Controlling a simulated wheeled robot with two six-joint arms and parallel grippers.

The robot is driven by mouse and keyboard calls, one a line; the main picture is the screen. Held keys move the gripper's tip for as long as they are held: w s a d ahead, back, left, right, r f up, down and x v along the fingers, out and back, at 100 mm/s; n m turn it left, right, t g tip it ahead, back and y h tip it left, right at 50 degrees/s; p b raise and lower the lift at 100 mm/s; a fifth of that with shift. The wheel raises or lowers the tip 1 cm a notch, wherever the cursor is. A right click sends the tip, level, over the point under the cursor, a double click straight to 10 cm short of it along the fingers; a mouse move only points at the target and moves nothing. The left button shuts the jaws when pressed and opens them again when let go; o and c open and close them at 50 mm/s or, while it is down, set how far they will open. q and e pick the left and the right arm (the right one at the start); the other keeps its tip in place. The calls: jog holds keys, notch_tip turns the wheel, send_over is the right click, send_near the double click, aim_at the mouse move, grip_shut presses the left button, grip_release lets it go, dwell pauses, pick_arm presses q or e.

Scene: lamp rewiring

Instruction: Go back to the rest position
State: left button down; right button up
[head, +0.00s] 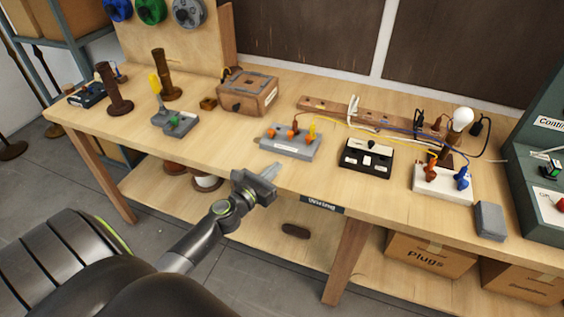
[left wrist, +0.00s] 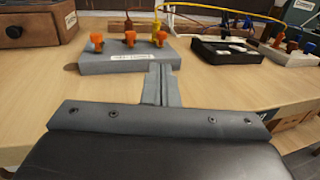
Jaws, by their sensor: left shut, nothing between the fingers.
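My left gripper (head: 272,170) is at the front edge of the wooden workbench (head: 225,155), with its fingers shut and nothing between them. In the left wrist view the shut fingers (left wrist: 161,82) point toward a grey terminal block (left wrist: 120,60) with orange and yellow plugs. That grey block (head: 291,149) lies just beyond the fingertips in the head view. Whether the fingertips touch it I cannot tell. My right gripper does not show.
A black switch box (head: 366,160), a white socket block (head: 443,182) and a lit-looking bulb (head: 461,117) with wires stand to the right. A wooden box (head: 247,92) and dark spools (head: 114,90) stand to the left. Cardboard boxes (head: 430,256) sit below. Floor in front is clear.

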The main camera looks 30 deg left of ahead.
pick_arm(q)
jog(key=shift+s, duration=0.3)
jog(key=shift+w+d, duration=0.1)
jog(key=shift+d, duration=0.1)
jog(key=s+d+f+m+g+h, duration=0.1)
jog(key=s+d+m+g+h, duration=0.3)
jog(key=s+d+m, duration=0.65)
jog(key=s+d+f+m+g+h, duration=0.25)
jog(key=d+m, duration=0.25)
jog(key=m, duration=1)
jog(key=s+a+f+m+g+y, duration=0.1)
jog(key=s+a+m+g+y, duration=0.35)
jog(key=s, duration=0.45)
jog(key=s+a+f+m+g+y, duration=0.1)
jog(key=s+a+m+g+y, duration=0.35)
jog(key=s, duration=0.35)
jog(key=s+d+f+x, duration=0.1)
jog(key=s+x, duration=0.2)
jog(key=x, duration=0.9)
jog(key=s+d+x, duration=0.1)
jog(key=s+x, duration=0.1)
jog(key=x, duration=1)
jog(key=s+d+f+g, duration=0.1)
jog(key=s+f, duration=1.4)
jog(key=f, duration=0.2)
jog(key=shift+h, duration=0.45)
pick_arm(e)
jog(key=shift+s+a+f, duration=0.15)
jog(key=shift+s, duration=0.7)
